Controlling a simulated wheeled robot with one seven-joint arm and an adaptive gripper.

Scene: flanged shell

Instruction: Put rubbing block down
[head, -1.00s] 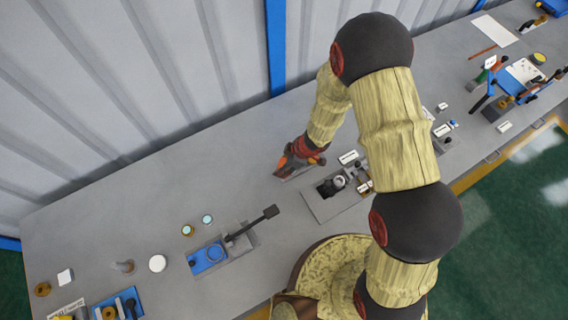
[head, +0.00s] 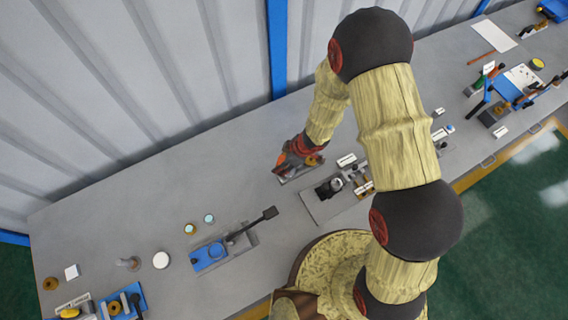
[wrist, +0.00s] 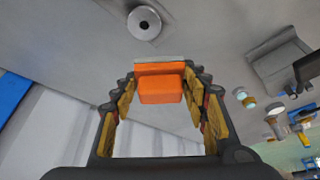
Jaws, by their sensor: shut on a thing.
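The rubbing block (wrist: 160,88) is an orange block with a thin grey layer along its far face, in the middle of the wrist view. My gripper (wrist: 160,80) has a ridged finger on each side of it and is shut on it. In the head view my gripper (head: 290,162) is low over the grey bench, left of the dark-topped fixture. A flat grey edge shows beneath it there. The block is mostly hidden by the gripper in that view, and I cannot tell whether it touches the bench.
The grey fixture plate (head: 320,204) stands close on the right, with a white label (head: 347,160) beside it. A blue fixture (head: 209,256) with a dark lever lies left. The bench (head: 215,175) left of my gripper is clear. A round grey piece (wrist: 144,22) shows in the wrist view.

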